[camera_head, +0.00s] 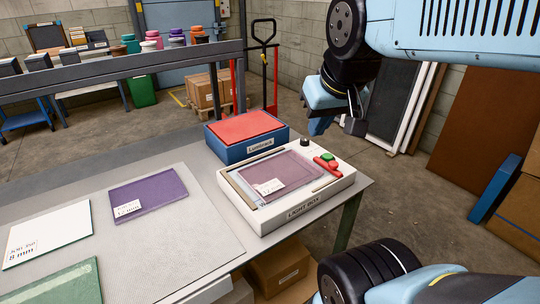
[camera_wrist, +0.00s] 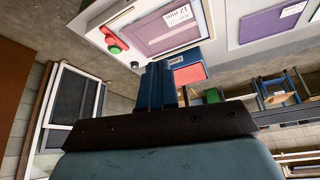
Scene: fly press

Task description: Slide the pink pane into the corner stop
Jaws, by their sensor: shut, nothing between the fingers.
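The pink pane (camera_head: 287,166), with a white label, lies flat on the white light box (camera_head: 262,222) at the table's right end. It also shows in the wrist view (camera_wrist: 158,34). A narrow strip (camera_head: 243,190) runs along the box's left side and a dark strip (camera_head: 266,151) along its back. A pale gap shows between the pane and the left strip; I cannot tell whether it touches the back one. My gripper (camera_head: 355,125) is shut and empty, in the air to the right of and behind the box, clear of the pane.
A red handle (camera_head: 327,167) and green button (camera_head: 327,156) sit on the box's right side. A blue case with a red top (camera_head: 248,124) stands close behind. A purple pane (camera_head: 148,193), white pane (camera_head: 48,232) and green pane (camera_head: 62,286) lie on the table (camera_head: 195,240) to the left.

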